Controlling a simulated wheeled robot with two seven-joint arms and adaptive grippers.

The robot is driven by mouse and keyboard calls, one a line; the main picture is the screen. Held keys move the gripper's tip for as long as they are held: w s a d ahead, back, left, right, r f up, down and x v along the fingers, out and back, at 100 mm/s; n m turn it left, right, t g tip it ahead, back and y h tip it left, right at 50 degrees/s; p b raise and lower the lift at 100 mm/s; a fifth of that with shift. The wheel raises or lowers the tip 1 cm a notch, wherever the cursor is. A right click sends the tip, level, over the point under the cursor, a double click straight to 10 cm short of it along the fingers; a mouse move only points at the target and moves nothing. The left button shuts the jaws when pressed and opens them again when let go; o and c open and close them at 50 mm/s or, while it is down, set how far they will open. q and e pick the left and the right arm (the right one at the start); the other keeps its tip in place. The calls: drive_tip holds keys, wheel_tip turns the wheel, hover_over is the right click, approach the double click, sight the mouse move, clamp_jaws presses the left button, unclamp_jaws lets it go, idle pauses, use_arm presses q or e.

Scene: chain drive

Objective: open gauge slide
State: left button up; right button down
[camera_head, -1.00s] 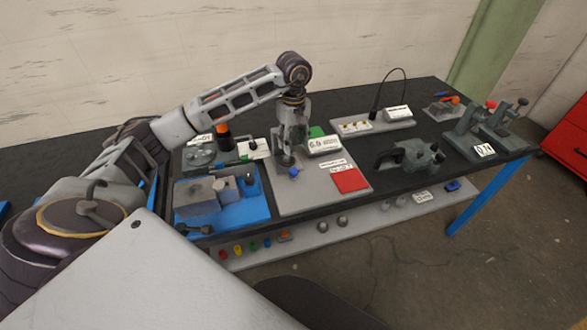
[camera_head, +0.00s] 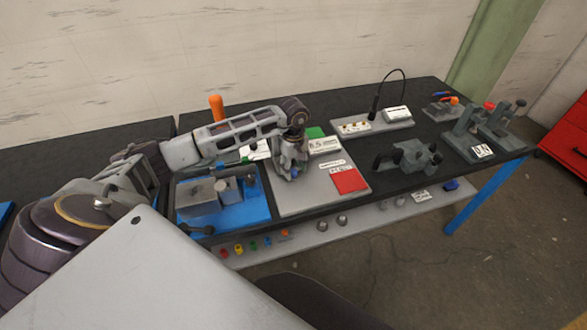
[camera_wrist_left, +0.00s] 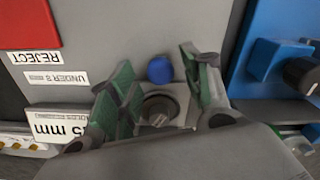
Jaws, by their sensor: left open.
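The gauge is a grey plate (camera_head: 310,199) with a white reading sign (camera_head: 324,145) and a red reject patch (camera_head: 349,181). A small blue knob (camera_head: 295,171) is on its slide, and it shows clearly in the left wrist view (camera_wrist_left: 159,70). My left gripper (camera_head: 292,176) is low over the plate at the knob. In the left wrist view its green-padded fingers (camera_wrist_left: 157,66) are apart, with the blue knob between their tips. A dark round part (camera_wrist_left: 158,108) lies between the fingers, nearer the palm. Contact with the knob cannot be told. My right gripper is out of view.
A blue fixture (camera_head: 246,211) with grey blocks stands just left of the plate. An orange handle (camera_head: 216,108) rises behind my left arm. A dark clamp-like tool (camera_head: 408,157) is to the right, and a grey tray (camera_head: 372,127) is behind. Bare black table lies between them.

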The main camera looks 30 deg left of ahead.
use_arm(q)
drive_tip(key=shift+f, duration=0.55)
clamp_jaws()
